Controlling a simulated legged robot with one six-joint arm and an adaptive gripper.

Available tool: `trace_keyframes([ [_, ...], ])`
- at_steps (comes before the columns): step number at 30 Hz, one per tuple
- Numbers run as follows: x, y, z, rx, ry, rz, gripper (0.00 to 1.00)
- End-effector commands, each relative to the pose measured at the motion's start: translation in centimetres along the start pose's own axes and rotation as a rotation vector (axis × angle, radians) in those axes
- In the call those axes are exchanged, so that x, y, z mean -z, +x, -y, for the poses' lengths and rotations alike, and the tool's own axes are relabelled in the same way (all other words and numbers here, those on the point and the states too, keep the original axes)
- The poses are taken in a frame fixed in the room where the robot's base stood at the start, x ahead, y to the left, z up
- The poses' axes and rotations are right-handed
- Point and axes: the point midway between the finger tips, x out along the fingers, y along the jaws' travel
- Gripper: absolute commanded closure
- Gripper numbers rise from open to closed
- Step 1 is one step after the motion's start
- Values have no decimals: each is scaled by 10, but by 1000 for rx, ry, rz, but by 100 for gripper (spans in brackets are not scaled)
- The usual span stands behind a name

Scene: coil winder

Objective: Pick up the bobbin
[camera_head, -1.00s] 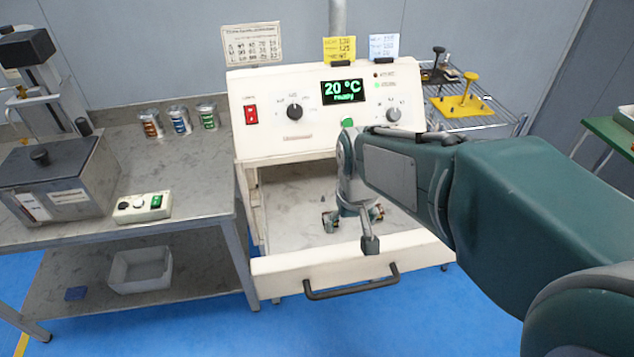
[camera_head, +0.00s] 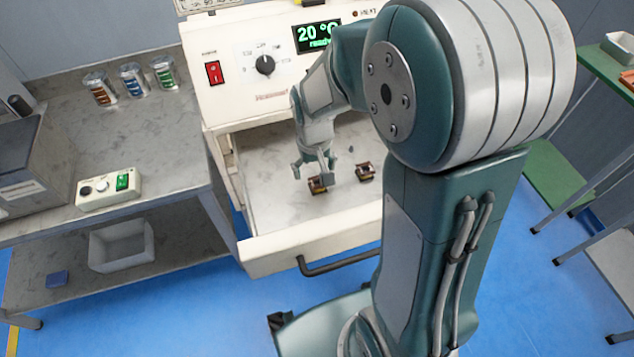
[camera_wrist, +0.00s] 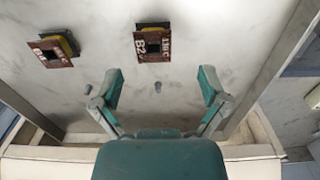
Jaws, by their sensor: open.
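Two small bobbins with dark reddish-brown flanges stand in the open drawer of the cream machine. In the head view the left bobbin (camera_head: 317,185) is partly hidden by my gripper (camera_head: 312,172). The right bobbin (camera_head: 365,171) stands clear of it. In the wrist view, one bobbin (camera_wrist: 153,44) is labelled "B2" and lies beyond the fingertips, slightly left of centre. The other bobbin (camera_wrist: 55,50) is at upper left, with yellow showing and its label unclear.
The drawer (camera_head: 265,205) has raised side walls and a black front handle (camera_head: 340,262). The machine's control panel (camera_head: 255,75) rises behind it. A grey bench (camera_head: 170,185) with three jars stands left. A green table (camera_head: 600,85) stands right.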

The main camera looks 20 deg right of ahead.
Motion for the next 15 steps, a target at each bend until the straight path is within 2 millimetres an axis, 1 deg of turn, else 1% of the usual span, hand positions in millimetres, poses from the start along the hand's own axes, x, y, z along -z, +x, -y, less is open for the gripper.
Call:
trace_keyframes([
  [4,0,15,-3,0,1,3,6],
  [9,1,42,-7,0,1,3,6],
  [12,2,51,-7,0,1,1,6],
  [15,2,54,-7,0,0,0,6],
])
